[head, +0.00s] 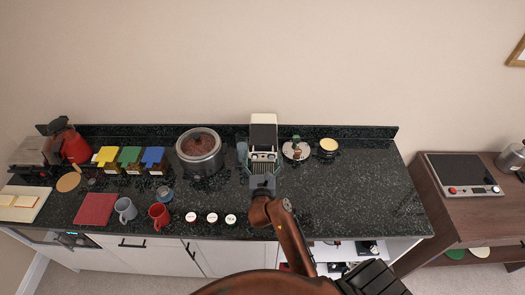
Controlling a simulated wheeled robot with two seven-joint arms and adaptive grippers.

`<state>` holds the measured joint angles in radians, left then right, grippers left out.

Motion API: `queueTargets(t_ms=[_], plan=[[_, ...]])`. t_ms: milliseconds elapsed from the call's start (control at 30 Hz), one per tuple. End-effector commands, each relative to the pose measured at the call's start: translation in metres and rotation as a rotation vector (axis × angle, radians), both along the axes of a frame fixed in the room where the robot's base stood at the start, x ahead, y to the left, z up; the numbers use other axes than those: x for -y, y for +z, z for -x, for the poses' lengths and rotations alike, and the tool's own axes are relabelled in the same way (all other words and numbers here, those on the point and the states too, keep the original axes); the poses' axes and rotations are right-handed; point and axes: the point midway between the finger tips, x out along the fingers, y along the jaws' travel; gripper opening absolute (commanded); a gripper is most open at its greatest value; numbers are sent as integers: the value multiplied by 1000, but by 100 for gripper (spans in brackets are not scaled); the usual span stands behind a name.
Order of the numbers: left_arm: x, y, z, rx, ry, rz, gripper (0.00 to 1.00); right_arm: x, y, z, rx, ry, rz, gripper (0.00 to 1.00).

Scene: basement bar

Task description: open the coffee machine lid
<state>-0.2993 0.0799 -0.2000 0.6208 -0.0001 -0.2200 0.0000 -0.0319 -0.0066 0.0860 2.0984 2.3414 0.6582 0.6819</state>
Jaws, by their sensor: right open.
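The coffee machine (264,121) is a cream box with a dark panel on its upper side and a metal front. It stands on the dark speckled counter near the wall, right of the slow cooker. I cannot tell its lid apart clearly, or whether it is raised. My right gripper (262,182) is open, right in front of the machine, and covers its lower front. I cannot tell whether it touches the machine. My left gripper is not in view.
A slow cooker (199,150) stands left of the machine, and a round silvery item (296,150) stands right of it. A red mug (159,216) and several round-lidded jars line the front edge. The counter's right part (365,190) is clear.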

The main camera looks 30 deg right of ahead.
Motion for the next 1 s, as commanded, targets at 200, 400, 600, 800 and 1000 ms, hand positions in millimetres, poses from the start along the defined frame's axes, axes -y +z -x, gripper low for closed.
queueTargets(t_ms=[200, 400, 600, 800, 1000], plan=[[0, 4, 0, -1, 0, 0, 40, 10, 0, -16, 0, 0, 1, 83], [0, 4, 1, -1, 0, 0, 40, 11, 0, -17, 0, -1, 1, 83], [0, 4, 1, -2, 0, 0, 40, 11, 0, -17, 0, 0, 1, 75], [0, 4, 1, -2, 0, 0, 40, 11, 0, -17, 0, 0, 1, 61], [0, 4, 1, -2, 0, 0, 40, 10, 0, -17, 0, 0, 1, 48]])
